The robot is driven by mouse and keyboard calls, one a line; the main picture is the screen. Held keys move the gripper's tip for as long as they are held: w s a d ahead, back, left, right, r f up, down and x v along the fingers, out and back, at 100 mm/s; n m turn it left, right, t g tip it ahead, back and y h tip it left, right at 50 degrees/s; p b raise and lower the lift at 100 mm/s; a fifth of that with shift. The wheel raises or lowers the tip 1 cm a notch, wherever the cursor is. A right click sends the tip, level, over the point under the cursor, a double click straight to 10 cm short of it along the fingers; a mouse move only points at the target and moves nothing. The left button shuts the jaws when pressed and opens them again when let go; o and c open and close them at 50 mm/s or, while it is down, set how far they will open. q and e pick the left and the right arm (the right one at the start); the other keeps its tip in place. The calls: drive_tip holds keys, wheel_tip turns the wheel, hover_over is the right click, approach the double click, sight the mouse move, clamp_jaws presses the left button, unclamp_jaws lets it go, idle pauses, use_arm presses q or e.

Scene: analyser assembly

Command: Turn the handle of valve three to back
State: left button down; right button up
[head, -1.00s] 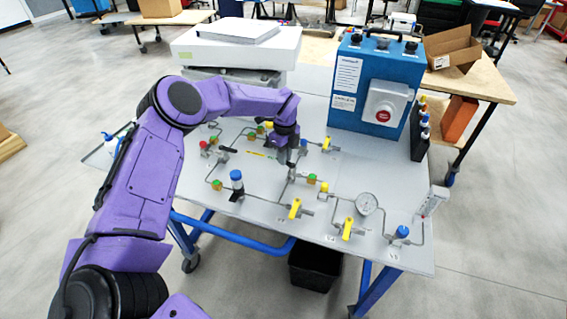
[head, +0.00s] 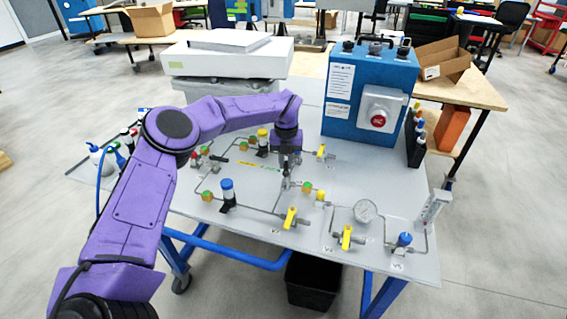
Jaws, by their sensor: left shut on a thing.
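My left gripper (head: 287,163) points down at the middle of the piping on the grey panel (head: 372,183). It is shut on a small part there, apparently a valve handle. The fingers and wrist hide the handle's shape and direction. Other valves have yellow handles: one (head: 321,152) just right of the gripper, one (head: 290,217) nearer the front edge, and one (head: 346,237) at the front right. A valve with a black handle (head: 217,157) is to the left. The valve number labels are too small to read. My right gripper is out of view.
A blue control box (head: 345,110) with a red button stands behind the panel on the right. A round gauge (head: 364,211) and a blue-capped fitting (head: 228,190) rise from the piping. A white device (head: 228,55) stands at the back left.

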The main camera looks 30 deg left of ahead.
use_arm(q)
drive_tip(key=shift+w+d+m, duration=0.1)
drive_tip(key=shift+d+m, duration=0.15)
drive_tip(key=shift+m, duration=0.55)
drive_tip(key=shift+w+d+m, duration=0.1)
drive_tip(key=shift+d+m, duration=0.1)
drive_tip(key=shift+m, duration=0.6)
drive_tip(key=c, duration=1.1)
unclamp_jaws()
wheel_tip(320, 180, up, 10)
drive_tip(key=shift+r+b, duration=0.25)
drive_tip(key=shift+b, duration=0.5)
